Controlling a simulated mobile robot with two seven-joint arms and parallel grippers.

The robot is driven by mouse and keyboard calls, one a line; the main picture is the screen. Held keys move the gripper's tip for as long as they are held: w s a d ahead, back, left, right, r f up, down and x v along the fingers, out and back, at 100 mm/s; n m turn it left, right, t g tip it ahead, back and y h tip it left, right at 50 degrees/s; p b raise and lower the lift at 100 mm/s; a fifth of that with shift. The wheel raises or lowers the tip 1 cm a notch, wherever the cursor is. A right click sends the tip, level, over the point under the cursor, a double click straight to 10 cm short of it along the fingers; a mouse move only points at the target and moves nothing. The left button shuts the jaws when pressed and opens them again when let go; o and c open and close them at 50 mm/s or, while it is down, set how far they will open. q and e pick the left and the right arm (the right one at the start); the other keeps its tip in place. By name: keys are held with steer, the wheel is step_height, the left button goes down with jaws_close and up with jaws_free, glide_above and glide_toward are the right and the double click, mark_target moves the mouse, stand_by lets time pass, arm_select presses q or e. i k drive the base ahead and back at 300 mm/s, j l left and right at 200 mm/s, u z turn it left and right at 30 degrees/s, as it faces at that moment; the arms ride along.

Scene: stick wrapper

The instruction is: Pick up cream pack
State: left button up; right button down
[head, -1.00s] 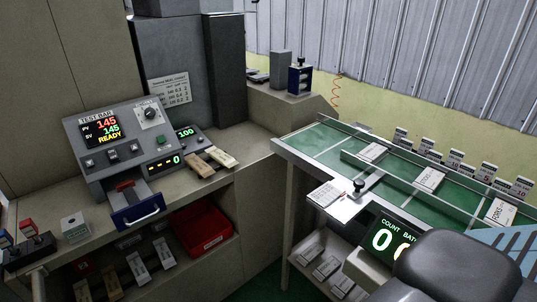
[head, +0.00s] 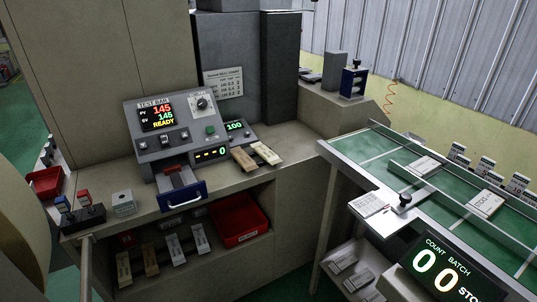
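A cream pack (head: 266,153) lies on the counter just right of the test bar machine. A slightly darker tan pack (head: 243,159) lies beside it on its left. Both are flat and slanted, with their far ends towards the machine's green "100" display. More pale packs (head: 201,238) stand or lean on the shelf under the counter, where their exact colour is hard to tell. Neither of my grippers shows in the head view.
The test bar machine (head: 180,128) has an open blue drawer (head: 182,194) jutting over the counter edge. A red bin (head: 238,219) sits on the shelf below. A green conveyor table (head: 447,180) with rails and a count display (head: 436,272) stands right. Counter right of the packs is clear.

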mark_target(270, 157)
steer(key=i+l+z, duration=0.1)
steer(key=z, duration=0.25)
steer(key=i+z, duration=0.45)
steer(key=z, duration=0.25)
